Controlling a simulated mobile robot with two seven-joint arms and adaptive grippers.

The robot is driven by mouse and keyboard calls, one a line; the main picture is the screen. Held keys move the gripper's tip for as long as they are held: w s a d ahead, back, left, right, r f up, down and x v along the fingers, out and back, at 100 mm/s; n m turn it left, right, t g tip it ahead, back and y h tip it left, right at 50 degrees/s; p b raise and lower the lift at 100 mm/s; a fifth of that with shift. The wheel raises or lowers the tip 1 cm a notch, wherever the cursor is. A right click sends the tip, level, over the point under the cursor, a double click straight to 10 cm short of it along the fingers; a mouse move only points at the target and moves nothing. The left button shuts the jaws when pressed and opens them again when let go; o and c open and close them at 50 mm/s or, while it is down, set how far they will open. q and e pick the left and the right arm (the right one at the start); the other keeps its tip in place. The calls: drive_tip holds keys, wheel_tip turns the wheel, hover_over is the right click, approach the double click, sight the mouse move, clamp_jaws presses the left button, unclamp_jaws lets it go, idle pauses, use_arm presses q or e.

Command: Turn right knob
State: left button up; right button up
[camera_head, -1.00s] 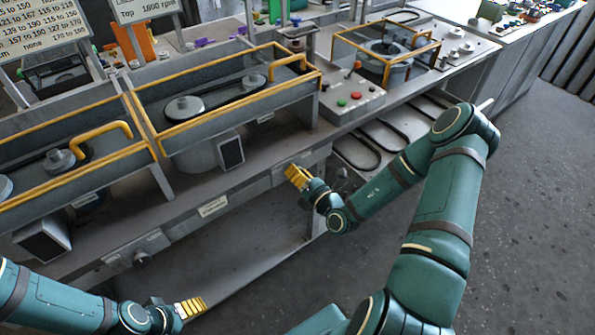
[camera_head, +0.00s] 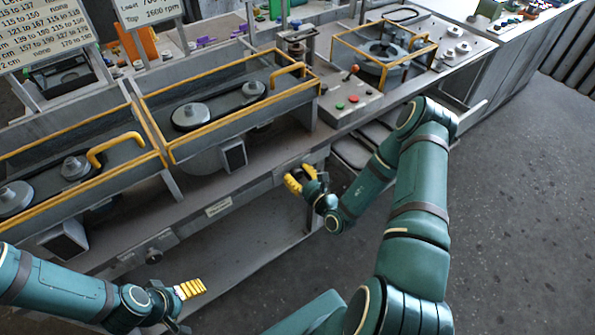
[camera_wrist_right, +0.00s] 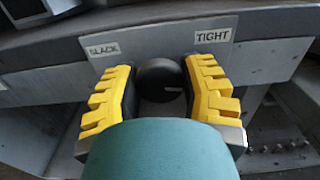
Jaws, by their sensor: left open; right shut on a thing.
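The right knob (camera_wrist_right: 160,80) is a round black knob on the grey front panel, between labels reading SLACK and TIGHT. In the head view the right gripper (camera_head: 300,179) is at the bench's front edge and hides the knob. My left gripper (camera_head: 191,289) is open and empty, in front of the bench at the lower left.
Another dark knob (camera_head: 153,256) sits on the front panel above the left gripper. Belt housings with yellow-framed guards (camera_head: 230,115) stand on the bench. A control box (camera_head: 345,98) with red and green buttons is farther right. Grey floor (camera_head: 510,220) is open at right.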

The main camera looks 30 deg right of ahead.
drive_tip(key=n, duration=0.2)
drive_tip(key=n+p, duration=0.1)
drive_tip(key=n, duration=0.2)
drive_tip(key=shift+w+r+n, duration=0.1)
drive_tip(key=shift+r+n, duration=0.1)
drive_tip(key=shift+n, duration=0.1)
drive_tip(key=shift+n+p, duration=0.45)
drive_tip(key=shift+n, duration=1.85)
drive_tip(key=o, duration=1.2)
drive_tip(key=shift+a+f, duration=0.1)
drive_tip(key=shift+s+f, duration=0.1)
drive_tip(key=shift+s, duration=0.2)
drive_tip(key=s+d, duration=0.1)
drive_tip(key=s, duration=1)
drive_tip(key=shift+s, duration=0.25)
